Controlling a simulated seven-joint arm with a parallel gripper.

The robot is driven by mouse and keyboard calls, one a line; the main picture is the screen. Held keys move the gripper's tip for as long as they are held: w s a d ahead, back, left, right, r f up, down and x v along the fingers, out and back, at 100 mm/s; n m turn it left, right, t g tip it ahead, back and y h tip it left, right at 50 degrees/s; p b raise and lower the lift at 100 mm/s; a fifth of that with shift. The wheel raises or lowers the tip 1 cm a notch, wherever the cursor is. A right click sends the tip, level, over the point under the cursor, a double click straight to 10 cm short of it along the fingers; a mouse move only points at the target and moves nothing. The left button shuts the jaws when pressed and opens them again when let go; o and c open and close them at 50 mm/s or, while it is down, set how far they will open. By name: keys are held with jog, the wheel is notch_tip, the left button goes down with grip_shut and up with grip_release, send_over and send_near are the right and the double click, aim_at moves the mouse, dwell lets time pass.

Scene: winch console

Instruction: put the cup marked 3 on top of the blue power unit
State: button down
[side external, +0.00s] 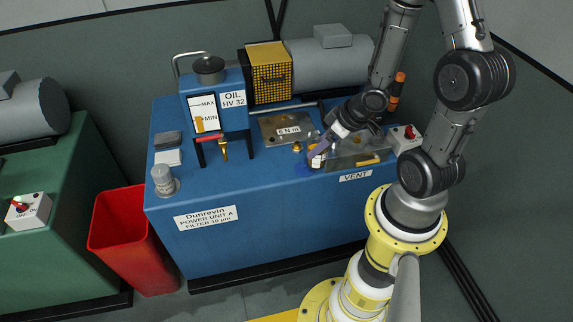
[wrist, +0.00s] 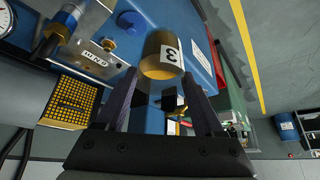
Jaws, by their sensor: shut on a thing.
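The blue power unit (side external: 270,238) stands in the middle of the side view, with a flat top crowded with fittings. The cup marked 3 (wrist: 160,50) is tan with a white label, and sits between my finger tips in the wrist view. In the side view the cup (side external: 316,162) is small and partly hidden, over the top of the unit near its front edge. My gripper (side external: 318,151) is shut on the cup; it also shows in the wrist view (wrist: 163,78). I cannot tell whether the cup's base touches the top.
An oil tank (side external: 232,100) with a red-handled tap, a yellow mesh guard (side external: 269,75) and a clear-topped fitting (side external: 163,180) stand on the unit. A switch box (side external: 405,138) is at its right end. A red bin (side external: 125,240) stands left. The top's front left is fairly clear.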

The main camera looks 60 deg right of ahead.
jog(key=shift+w+d+f, duration=1)
jog(key=shift+w+f, duration=1.1)
jog(key=shift+w, duration=0.05)
jog(key=shift+w+d+f, duration=0.95)
jog(key=shift+w+f, duration=1.2)
jog(key=shift+w, duration=0.05)
jog(key=shift+w+d+f, duration=1)
jog(key=shift+w+f, duration=1.1)
jog(key=shift+w, duration=0.05)
jog(key=shift+f, duration=0.15)
grip_release()
